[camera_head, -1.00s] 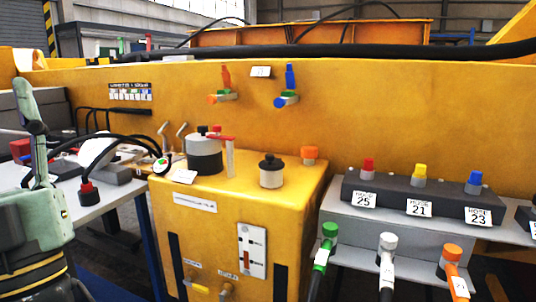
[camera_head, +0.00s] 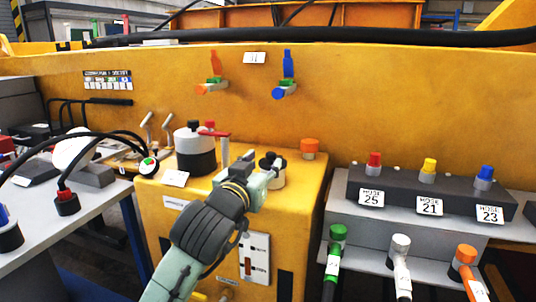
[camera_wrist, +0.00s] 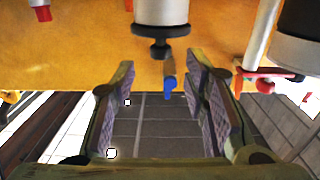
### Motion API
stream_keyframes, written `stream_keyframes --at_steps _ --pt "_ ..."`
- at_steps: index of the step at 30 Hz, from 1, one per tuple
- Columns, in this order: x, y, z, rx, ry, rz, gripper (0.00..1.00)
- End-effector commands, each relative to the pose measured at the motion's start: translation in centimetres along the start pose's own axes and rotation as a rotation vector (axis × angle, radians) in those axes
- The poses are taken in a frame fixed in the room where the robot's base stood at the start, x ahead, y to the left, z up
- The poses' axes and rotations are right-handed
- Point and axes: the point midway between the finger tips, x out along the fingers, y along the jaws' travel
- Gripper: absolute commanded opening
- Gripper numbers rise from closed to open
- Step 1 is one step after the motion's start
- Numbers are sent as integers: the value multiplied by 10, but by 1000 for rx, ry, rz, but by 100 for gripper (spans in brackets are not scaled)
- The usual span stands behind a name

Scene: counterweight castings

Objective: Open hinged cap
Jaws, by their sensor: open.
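A small cream canister (camera_head: 279,182) with a black cap and knob stands on top of the yellow cabinet, partly hidden by my gripper. In the wrist view the canister (camera_wrist: 160,12) hangs upside down at the top centre, its black cap (camera_wrist: 158,35) just beyond the fingertips. My gripper (camera_head: 264,166) reaches in from below at the canister. In the wrist view my gripper (camera_wrist: 161,80) is open, with its two fingers apart and nothing gripped. Any hinge on the cap cannot be made out.
Left of the canister stand a larger white and black cylinder (camera_head: 195,150) and a red lever (camera_head: 212,134). An orange-capped fitting (camera_head: 310,148) is behind on the right. A dark hose block (camera_head: 430,192) stands further right. The yellow wall (camera_head: 400,110) rises behind.

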Motion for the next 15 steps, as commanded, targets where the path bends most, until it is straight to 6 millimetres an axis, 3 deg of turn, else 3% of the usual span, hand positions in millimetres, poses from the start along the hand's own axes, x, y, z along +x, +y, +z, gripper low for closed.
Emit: stream_keyframes --at_steps 6,15 --pt "33 0 -2 0 1 -1 41" --pt "45 0 -1 1 3 -1 41"
